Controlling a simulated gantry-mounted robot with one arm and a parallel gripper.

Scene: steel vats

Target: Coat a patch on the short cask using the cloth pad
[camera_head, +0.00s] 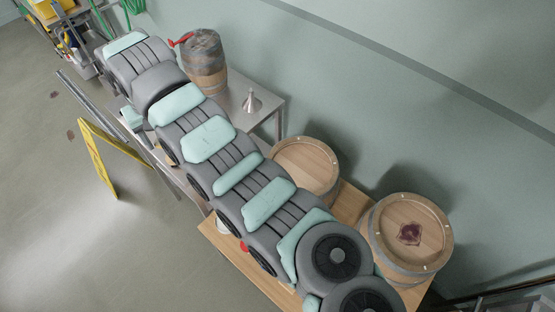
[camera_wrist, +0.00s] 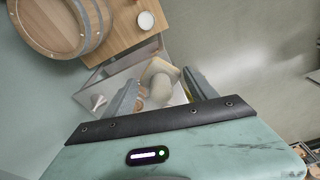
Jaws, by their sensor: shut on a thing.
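Two wooden casks stand on a wooden table in the head view. The right cask (camera_head: 388,207) has a dark purple-red stain (camera_head: 410,234) on its lid. The other cask (camera_head: 305,163) is partly hidden by my arm and has a plain lid; a plain-lidded cask shows in the wrist view (camera_wrist: 62,22). I cannot tell which cask is shorter. My gripper (camera_wrist: 163,92) is shut on a beige, rounded soft object, apparently the cloth pad (camera_wrist: 158,76), above the metal table. My gripper's fingers are hidden in the head view.
A weathered barrel (camera_head: 206,75) with a red part and a metal funnel (camera_head: 251,102) stand on the metal table (camera_head: 270,105). A white cup (camera_wrist: 146,20) stands on the wooden table (camera_wrist: 115,40). A yellow frame (camera_head: 98,160) stands on the floor. The wall is close behind the casks.

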